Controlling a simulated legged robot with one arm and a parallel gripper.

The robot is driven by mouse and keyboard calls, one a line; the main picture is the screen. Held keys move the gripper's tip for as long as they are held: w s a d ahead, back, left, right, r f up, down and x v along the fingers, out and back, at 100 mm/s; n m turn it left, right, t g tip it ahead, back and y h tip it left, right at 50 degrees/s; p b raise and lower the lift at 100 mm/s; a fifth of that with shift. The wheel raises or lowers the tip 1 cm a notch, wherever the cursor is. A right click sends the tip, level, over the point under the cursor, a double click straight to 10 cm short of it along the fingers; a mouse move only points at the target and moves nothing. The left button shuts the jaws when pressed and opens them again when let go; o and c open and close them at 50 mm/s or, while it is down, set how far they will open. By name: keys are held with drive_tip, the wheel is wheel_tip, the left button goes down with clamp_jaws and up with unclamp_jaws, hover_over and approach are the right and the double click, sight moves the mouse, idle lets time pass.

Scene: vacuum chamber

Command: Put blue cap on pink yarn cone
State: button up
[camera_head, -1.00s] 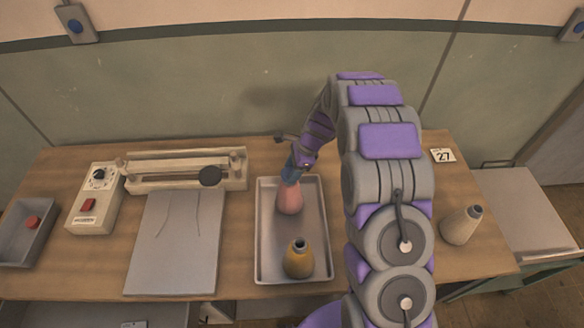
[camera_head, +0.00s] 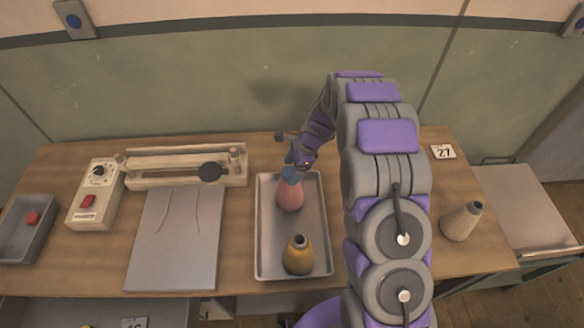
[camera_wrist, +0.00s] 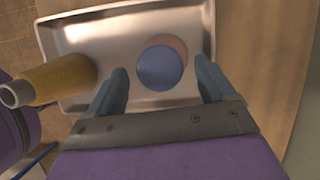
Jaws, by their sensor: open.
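The pink yarn cone (camera_head: 290,195) stands upright in the metal tray (camera_head: 263,225), toward its back. The blue cap (camera_head: 289,173) sits at the top of the pink cone in the head view. In the wrist view the round blue cap (camera_wrist: 159,68) covers most of the cone, and a pink edge (camera_wrist: 174,42) shows beyond it. My gripper (camera_wrist: 163,82) is open, with one finger on each side of the cap and a gap to each. In the head view my gripper (camera_head: 291,160) is just above the cap. How squarely the cap is seated cannot be told.
A yellow cone (camera_head: 298,257) stands in the tray's front part. A beige cone (camera_head: 461,221) stands on the table at the right. A sealer-like device (camera_head: 185,167), a control box (camera_head: 92,195) and a grey sheet (camera_head: 175,240) lie left of the tray.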

drive_tip(key=v, duration=1.7)
drive_tip(key=shift+r, duration=0.1)
drive_tip(key=s+r+n+h+b, duration=0.25)
drive_tip(key=s+n+b, duration=0.5)
drive_tip(key=s, duration=1.35)
drive_tip(key=s+d+f+n+h+b, duration=0.1)
drive_tip(key=s+n, duration=0.4)
drive_tip(key=s, duration=0.5)
drive_tip(key=s+d+f+n+g+h+b, duration=0.1)
drive_tip(key=s+d+f+n+b, duration=0.1)
drive_tip(key=s, duration=0.8)
drive_tip(key=d+f+n, duration=0.1)
drive_tip(key=n, duration=0.1)
drive_tip(key=shift+s+f+n, duration=0.3)
drive_tip(key=shift+f+n, duration=0.05)
drive_tip(key=shift+f, duration=0.05)
drive_tip(key=shift+d, duration=0.1)
